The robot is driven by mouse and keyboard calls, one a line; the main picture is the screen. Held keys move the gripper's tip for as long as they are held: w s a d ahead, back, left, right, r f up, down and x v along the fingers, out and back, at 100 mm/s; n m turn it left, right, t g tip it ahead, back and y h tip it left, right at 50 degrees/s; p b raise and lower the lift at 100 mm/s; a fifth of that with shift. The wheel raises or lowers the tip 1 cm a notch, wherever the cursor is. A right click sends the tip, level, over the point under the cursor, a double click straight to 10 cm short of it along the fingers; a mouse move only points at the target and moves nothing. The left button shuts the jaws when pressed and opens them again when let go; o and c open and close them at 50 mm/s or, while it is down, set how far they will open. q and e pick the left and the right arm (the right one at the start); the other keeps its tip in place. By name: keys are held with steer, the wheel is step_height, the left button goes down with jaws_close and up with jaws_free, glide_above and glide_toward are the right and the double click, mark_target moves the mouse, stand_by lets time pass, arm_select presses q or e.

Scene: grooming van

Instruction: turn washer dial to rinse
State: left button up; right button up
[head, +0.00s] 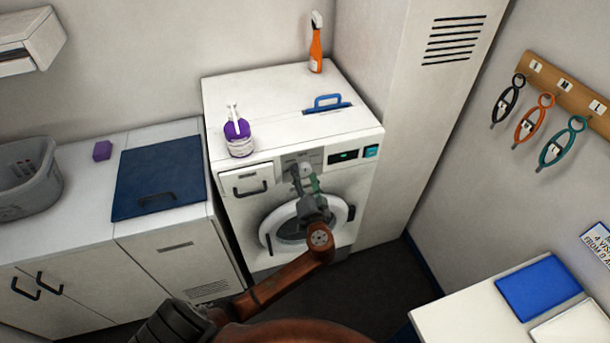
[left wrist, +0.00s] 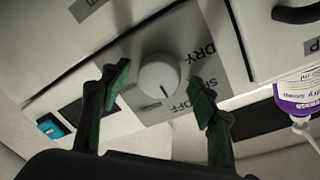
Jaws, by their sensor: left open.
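The white washer (head: 225,190) stands against the back wall, with a round door below its front panel. Its dial (left wrist: 160,76) is a pale round knob with a dark pointer line on a grey label plate (left wrist: 205,55). "DRY" and "OFF" are readable there; other words are partly hidden by my fingers. In the head view the dial (head: 306,171) is small at the panel's middle. My left gripper (head: 309,181) is right in front of it. In the left wrist view its green fingers (left wrist: 159,88) are open, one on each side of the knob, with visible gaps. My right gripper is not in view.
A small display (head: 345,155) and teal button (head: 371,151) are right of the dial. A counter (head: 85,225) stands left.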

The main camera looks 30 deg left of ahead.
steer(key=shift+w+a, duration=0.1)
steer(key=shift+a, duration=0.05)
arm_select(q)
steer(key=shift+c, duration=0.7)
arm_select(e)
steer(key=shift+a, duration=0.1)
arm_select(q)
steer(key=shift+c, duration=0.7)
steer(key=c, duration=0.9)
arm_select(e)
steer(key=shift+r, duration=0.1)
